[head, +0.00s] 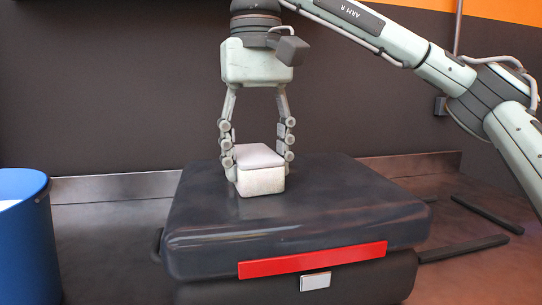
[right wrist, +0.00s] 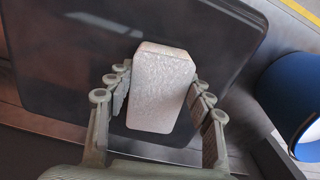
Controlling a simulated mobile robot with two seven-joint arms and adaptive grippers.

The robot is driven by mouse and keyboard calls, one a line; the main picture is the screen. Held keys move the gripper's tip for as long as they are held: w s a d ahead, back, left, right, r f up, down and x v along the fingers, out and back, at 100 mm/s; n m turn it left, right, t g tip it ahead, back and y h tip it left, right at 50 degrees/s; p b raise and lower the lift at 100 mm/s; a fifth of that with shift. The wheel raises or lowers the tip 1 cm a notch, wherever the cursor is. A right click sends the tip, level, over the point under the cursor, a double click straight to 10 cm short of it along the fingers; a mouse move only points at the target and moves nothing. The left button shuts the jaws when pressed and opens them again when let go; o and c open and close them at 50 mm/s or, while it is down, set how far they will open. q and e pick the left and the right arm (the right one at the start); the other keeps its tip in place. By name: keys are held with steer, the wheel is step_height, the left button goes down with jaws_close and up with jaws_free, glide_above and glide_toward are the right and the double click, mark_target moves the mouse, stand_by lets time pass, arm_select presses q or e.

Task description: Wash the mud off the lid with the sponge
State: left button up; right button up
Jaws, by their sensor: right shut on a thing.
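The sponge (head: 260,179) is a pale, whitish block with a faintly pink top; it also shows in the right wrist view (right wrist: 160,90). My right gripper (head: 257,160) points down and is shut on it, with a finger on each side. The sponge is at the top of the dark, glossy lid (head: 330,200), left of its middle, and appears to touch it. The lid has a red strip (head: 312,260) along its front and sits on a dark case. I cannot make out clear mud patches on the lid. My left gripper is not in view.
A blue bucket (head: 28,245) with something white inside stands at the left; it also shows in the right wrist view (right wrist: 290,95). A dark wall rises behind. Dark bars (head: 487,214) lie on the surface at the right.

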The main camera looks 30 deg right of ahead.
steer(key=shift+w+a, duration=0.15)
steer(key=shift+a, duration=0.5)
steer(key=shift+w+a, duration=0.15)
steer(key=shift+a, duration=0.45)
steer(key=shift+s+d+f, duration=0.1)
steer(key=shift+s+d, duration=0.2)
steer(key=shift+d, duration=0.75)
steer(key=shift+s+d, duration=0.25)
steer(key=shift+d, duration=0.75)
steer(key=shift+s+d, duration=0.25)
steer(key=shift+d, duration=0.75)
steer(key=shift+s+d, duration=0.25)
steer(key=shift+d, duration=0.7)
step_height(320, 180, up, 6)
step_height(320, 180, up, 3)
steer(key=shift+r, duration=0.15)
